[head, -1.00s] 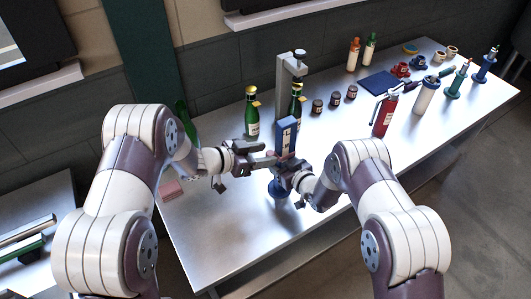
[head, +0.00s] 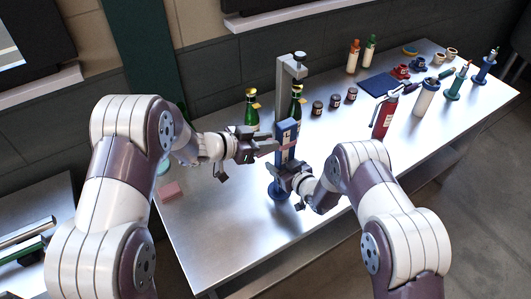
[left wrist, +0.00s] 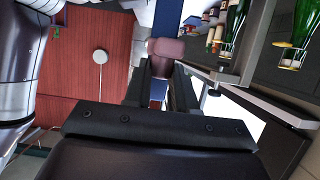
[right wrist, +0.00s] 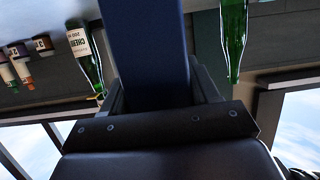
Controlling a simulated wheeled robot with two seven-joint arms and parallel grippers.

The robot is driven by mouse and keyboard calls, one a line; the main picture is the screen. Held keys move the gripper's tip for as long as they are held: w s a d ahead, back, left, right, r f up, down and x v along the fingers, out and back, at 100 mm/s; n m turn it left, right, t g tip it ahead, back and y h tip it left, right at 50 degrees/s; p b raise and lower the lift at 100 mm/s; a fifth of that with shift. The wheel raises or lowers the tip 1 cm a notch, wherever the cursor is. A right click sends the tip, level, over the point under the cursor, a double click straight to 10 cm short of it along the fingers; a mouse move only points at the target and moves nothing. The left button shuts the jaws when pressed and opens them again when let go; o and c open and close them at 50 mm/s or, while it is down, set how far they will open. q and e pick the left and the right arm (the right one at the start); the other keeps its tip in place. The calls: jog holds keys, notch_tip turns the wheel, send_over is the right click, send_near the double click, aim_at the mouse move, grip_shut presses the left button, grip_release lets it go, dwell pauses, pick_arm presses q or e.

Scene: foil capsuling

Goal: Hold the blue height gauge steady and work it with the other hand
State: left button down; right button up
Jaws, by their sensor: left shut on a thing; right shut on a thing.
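The blue height gauge (head: 288,130) stands upright near the table's front edge, its round blue base (head: 277,191) on the tabletop. My right gripper (head: 284,174) is shut on its blue column low down, just above the base. The column fills the space between the fingers in the right wrist view (right wrist: 147,50). My left gripper (head: 272,147) is higher, shut on a small mauve-pink part (left wrist: 166,48) at the gauge's side. The fingers hide part of the column, and the exact join of the pink part is hard to see.
A grey post stand (head: 283,80) and green bottles (head: 251,112) stand close behind the gauge. Small dark jars (head: 335,101) and a red cylinder (head: 384,119) are to the right. A pink block (head: 171,191) lies at left.

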pick_arm(q)
notch_tip(320, 180, up, 5)
jog(key=shift+f, duration=0.15)
jog(key=c, duration=0.9)
grip_release()
jog(key=v, duration=1.2)
jog(key=shift+s, duration=0.1)
